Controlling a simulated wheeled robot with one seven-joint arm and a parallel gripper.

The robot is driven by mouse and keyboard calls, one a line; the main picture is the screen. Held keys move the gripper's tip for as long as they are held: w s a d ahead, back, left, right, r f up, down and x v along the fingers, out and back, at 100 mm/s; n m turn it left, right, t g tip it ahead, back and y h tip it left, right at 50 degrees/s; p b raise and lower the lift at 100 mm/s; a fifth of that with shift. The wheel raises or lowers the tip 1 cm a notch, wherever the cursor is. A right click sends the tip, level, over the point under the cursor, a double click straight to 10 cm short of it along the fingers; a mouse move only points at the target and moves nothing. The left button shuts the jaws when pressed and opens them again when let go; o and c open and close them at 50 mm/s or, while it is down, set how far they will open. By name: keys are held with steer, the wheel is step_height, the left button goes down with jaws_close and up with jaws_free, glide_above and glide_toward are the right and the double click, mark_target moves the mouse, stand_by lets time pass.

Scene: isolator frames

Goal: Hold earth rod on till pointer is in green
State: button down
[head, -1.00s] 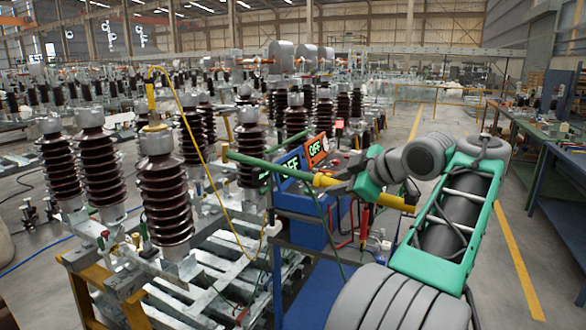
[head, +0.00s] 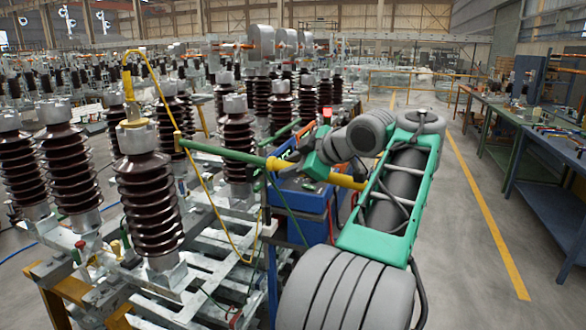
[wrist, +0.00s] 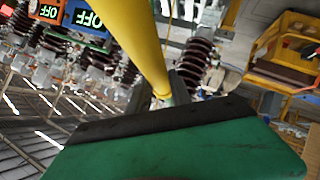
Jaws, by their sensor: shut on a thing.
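My gripper (head: 318,160) is shut on the yellow handle of the earth rod (head: 225,153). The rod is held nearly level, its green part pointing left. Its tip appears between brown insulator posts, close to the front post (head: 145,195); I cannot tell whether it touches metal. In the wrist view the yellow handle (wrist: 140,45) runs up from the dark fingers (wrist: 165,90). A yellow hook (head: 128,80) with a yellow cable sits on top of the front post. Two upside-down OFF displays, one blue (wrist: 90,18) and one orange (wrist: 47,11), show in the wrist view. No pointer or green zone is visible.
A blue box (head: 302,208) stands behind my arm, partly hidden. Metal frames (head: 215,265) carry the posts, with loose cables hanging nearby. Workbenches (head: 545,170) line the right side. The floor by the yellow line (head: 485,220) is clear.

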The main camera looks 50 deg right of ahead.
mark_target(257, 159)
steer(key=w, duration=0.2)
steer(key=w+a+b, duration=0.1)
steer(key=w, duration=0.1)
steer(key=w+a, duration=0.1)
steer(key=w, duration=0.1)
steer(key=shift+w+a, duration=0.1)
steer(key=shift+w, duration=0.1)
steer(key=shift+w+a+b, duration=0.15)
steer(key=shift+w+b, duration=0.15)
steer(key=shift+w, duration=0.2)
steer(key=shift+w+a, duration=0.2)
steer(key=shift+w, duration=0.5)
steer(key=shift+a+r, duration=0.1)
stand_by(1.7)
stand_by(0.9)
steer(key=s+d, duration=0.1)
steer(key=s, duration=0.2)
steer(key=s+d+p, duration=0.1)
steer(key=s, duration=0.2)
steer(key=s+d+p, duration=0.1)
steer(key=s, duration=0.2)
steer(key=shift+s+d, duration=0.1)
steer(key=shift+d, duration=0.1)
steer(key=shift+s, duration=0.1)
